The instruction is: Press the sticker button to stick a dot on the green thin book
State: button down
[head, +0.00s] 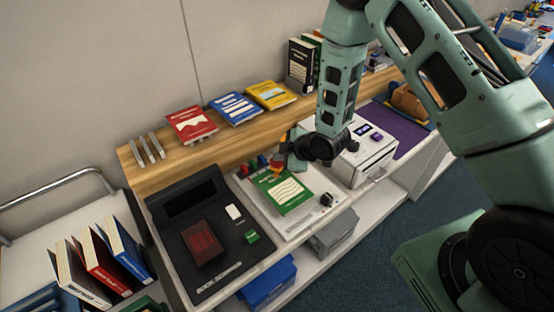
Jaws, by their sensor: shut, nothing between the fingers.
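The green thin book (292,197) lies flat, cover up with a white patch of lines, on a white station board (246,189). A row of small coloured blocks, green, blue and red (262,161), stands along the board's back edge; I cannot tell which is the sticker button. My gripper (278,168) points down at the book's back edge, next to the red block, with its fingers shut and empty. Orange and red parts show at its fingertips; whether it touches a block or the book is unclear. No dot is discernible on the book.
A black book scanner (215,274) with a red lit window stands left of the board. A white box machine (365,160) stands right. Red (191,124), blue and yellow books lie on the wooden shelf behind. A book cart is at left.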

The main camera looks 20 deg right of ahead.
aim_at(280, 163)
jog(key=shift+r+p, duration=0.6)
jog(key=shift+r, duration=0.45)
notch_tip(280, 163, up, 5)
jog(key=p, duration=0.3)
dwell(0.9)
jog(key=s+a+r+m+g+h+b, duration=0.2)
jog(key=s+a+r+m+g+b, duration=0.35)
jog(key=s, duration=0.55)
jog(key=s+r+m+g+h+b, duration=0.1)
jog(key=s+r+b, duration=0.1)
jog(key=s, duration=0.8)
jog(key=s+a+r+g+h+b, duration=0.1)
jog(key=s+r+b, duration=0.1)
jog(key=s, duration=0.9)
jog(key=shift+s+a+r+m+b, duration=0.3)
jog(key=shift+r+m+b, duration=0.1)
jog(key=shift+r, duration=0.1)
